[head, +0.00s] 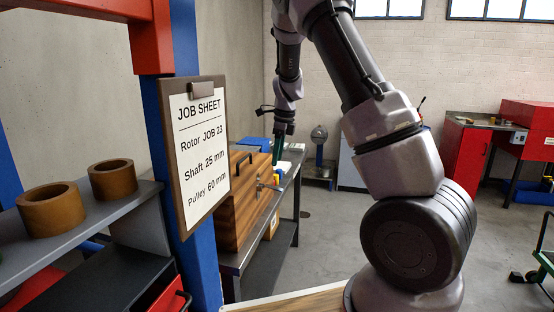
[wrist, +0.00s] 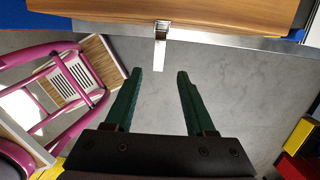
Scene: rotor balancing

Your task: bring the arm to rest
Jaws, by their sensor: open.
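My arm rises from the lower right of the head view and bends over, with its wrist hanging down near the long workbench. My gripper (wrist: 158,75) is open in the wrist view. In the head view one green finger shows below the wrist, beside the wooden chest, but the fingertips are hard to make out.
A wooden chest (head: 240,205) stands on the workbench (head: 262,228). A job sheet (head: 203,150) hangs on a blue post at left, beside a shelf with two brown rings (head: 52,210). A red cabinet (head: 465,150) stands at the back right. The floor (head: 325,225) between is clear.

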